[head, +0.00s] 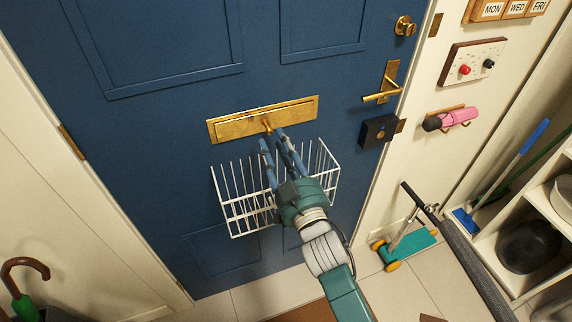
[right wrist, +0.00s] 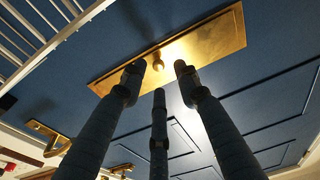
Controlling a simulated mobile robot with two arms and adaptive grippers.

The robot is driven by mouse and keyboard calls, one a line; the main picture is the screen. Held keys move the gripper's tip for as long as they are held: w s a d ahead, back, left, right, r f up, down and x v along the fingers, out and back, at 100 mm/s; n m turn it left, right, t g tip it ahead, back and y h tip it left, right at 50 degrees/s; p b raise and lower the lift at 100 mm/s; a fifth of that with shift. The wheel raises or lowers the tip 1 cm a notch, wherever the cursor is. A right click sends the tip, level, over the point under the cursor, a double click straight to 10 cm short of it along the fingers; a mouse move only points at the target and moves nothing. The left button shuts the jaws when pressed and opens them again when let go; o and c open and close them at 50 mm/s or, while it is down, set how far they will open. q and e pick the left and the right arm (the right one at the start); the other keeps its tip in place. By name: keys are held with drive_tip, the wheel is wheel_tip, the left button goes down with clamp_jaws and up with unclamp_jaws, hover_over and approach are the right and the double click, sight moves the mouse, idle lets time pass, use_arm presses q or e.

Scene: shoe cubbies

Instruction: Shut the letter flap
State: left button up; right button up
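The brass letter flap (head: 240,123) is set in a brass plate across the middle of the blue door. It looks close to flat in its frame, but I cannot tell whether a small gap stays open. A small round brass knob (right wrist: 157,63) sits on it in the right wrist view. My right gripper (head: 273,138) is just below and in front of the flap. Its three fingers are spread, with nothing held between them. In the right wrist view the fingertips (right wrist: 159,78) are near the knob; contact cannot be told. My left gripper is not in view.
A white wire basket (head: 236,219) hangs on the door right below the flap, around my right gripper's fingers. A brass door handle (head: 378,98) and a dark lock box (head: 377,132) are to the right. A teal scooter (head: 408,246) stands on the floor at right.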

drive_tip(key=v, duration=0.9)
drive_tip(key=shift+s, duration=0.15)
